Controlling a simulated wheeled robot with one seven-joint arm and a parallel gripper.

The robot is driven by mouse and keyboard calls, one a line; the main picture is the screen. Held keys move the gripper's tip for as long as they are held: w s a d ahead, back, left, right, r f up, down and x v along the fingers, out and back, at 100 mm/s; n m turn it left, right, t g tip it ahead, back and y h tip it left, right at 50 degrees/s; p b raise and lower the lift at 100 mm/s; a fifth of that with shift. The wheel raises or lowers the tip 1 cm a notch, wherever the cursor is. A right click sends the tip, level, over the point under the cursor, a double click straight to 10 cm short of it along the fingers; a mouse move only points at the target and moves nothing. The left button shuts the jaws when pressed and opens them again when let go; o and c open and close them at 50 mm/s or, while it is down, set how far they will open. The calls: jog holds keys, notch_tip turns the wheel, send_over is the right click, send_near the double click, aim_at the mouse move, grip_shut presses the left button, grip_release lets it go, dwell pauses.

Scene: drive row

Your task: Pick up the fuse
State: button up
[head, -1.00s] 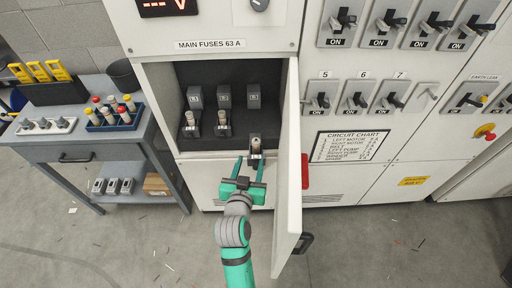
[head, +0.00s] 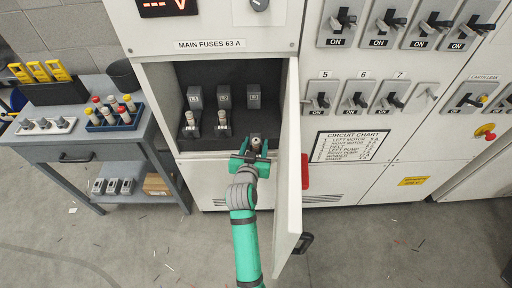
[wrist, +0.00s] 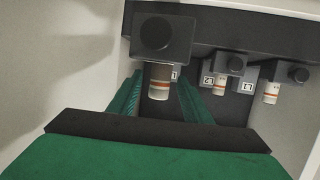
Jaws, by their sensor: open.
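The fuse in the right-hand holder of the main fuse cabinet shows in the wrist view as a white cylinder with an orange band (wrist: 160,80), under a dark block (wrist: 163,38). My green gripper (head: 254,147) is at this holder in the head view and hides most of the fuse. In the wrist view its two fingers (wrist: 163,98) stand open, one on each side of the fuse. Whether either finger touches it I cannot tell. Two similar fuses sit in the left holder (head: 189,118) and the middle holder (head: 222,117).
The open cabinet door (head: 290,160) stands close to the right of my arm. A grey trolley (head: 95,142) at left carries a blue rack (head: 112,126) of several coloured-cap fuses. Breaker switches (head: 357,97) and a circuit chart (head: 350,146) are at right.

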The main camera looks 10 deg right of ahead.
jog(key=shift+w+d+f, duration=0.1)
jog(key=shift+w, duration=0.2)
jog(key=shift+c, duration=0.4)
grip_shut()
notch_tip(320, 180, up, 10)
jog(key=shift+r, duration=0.1)
